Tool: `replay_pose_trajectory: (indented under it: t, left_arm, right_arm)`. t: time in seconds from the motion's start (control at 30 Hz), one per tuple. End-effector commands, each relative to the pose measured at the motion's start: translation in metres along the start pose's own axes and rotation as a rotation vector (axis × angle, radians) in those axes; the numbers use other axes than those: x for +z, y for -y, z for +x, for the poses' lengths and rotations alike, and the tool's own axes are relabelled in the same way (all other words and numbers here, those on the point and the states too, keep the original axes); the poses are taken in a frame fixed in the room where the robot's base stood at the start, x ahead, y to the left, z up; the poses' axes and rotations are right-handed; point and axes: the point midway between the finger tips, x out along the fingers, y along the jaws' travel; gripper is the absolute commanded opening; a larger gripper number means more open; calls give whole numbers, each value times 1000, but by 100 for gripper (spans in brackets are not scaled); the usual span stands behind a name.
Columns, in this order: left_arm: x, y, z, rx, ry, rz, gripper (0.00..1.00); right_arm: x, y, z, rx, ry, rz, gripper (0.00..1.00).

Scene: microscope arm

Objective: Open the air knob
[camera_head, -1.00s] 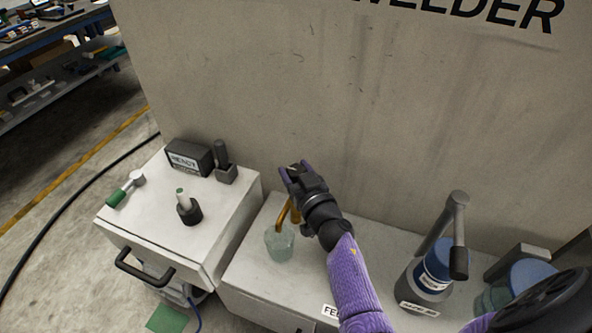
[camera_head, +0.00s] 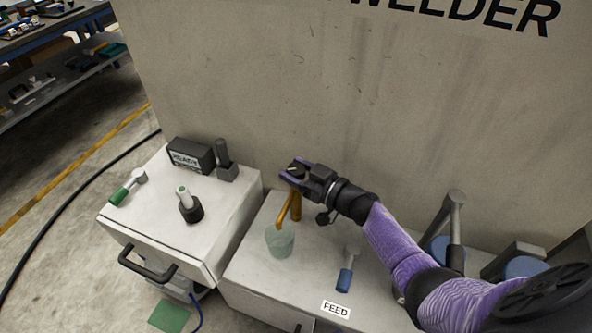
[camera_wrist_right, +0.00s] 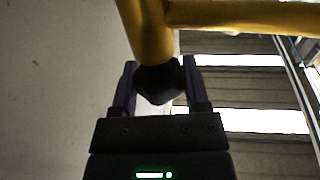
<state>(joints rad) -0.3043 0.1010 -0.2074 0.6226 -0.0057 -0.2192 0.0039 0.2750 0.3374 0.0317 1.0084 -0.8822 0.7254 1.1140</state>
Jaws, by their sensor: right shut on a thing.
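A brass-coloured tap (camera_head: 290,208) with a spout rises from the white box labelled FEED. A dark knob (camera_wrist_right: 160,82) sits at its end in the right wrist view, between the two fingers. My right gripper (camera_head: 294,173) is at the top of the tap, shut on this knob; it also shows in the right wrist view (camera_wrist_right: 158,85). The head view barely shows the knob between the fingers. No label on the knob can be read. My left gripper is not in view.
A clear cup (camera_head: 280,240) stands under the spout. A blue-handled lever (camera_head: 345,278) is on the FEED box (camera_head: 250,278). The left white box (camera_head: 160,220) carries a green-handled lever (camera_head: 127,188) and a dark labelled block (camera_head: 190,155). The welder wall (camera_head: 350,100) rises close behind.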

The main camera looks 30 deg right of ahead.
Motion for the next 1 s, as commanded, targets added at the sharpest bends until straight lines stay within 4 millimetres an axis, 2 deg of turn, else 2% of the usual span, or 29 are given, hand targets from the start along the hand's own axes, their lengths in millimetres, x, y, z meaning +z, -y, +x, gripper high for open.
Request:
replay_pose_trajectory:
  t: [0.43,0.47,0.6,0.87,0.93,1.0]
  left_arm:
    - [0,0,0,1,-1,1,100]
    - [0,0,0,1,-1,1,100]
    - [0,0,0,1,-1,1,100]
    - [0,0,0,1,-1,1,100]
    - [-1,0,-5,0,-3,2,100]
    - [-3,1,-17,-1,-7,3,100]
  right_arm:
    - [0,0,0,-10,1,-1,0]
    - [0,0,0,-10,1,-1,63]
    - [0,0,0,-10,1,-1,93]
    - [0,0,0,-10,0,-1,95]
    - [-8,0,0,-10,0,-2,95]
    - [-24,0,0,-11,-2,-3,95]
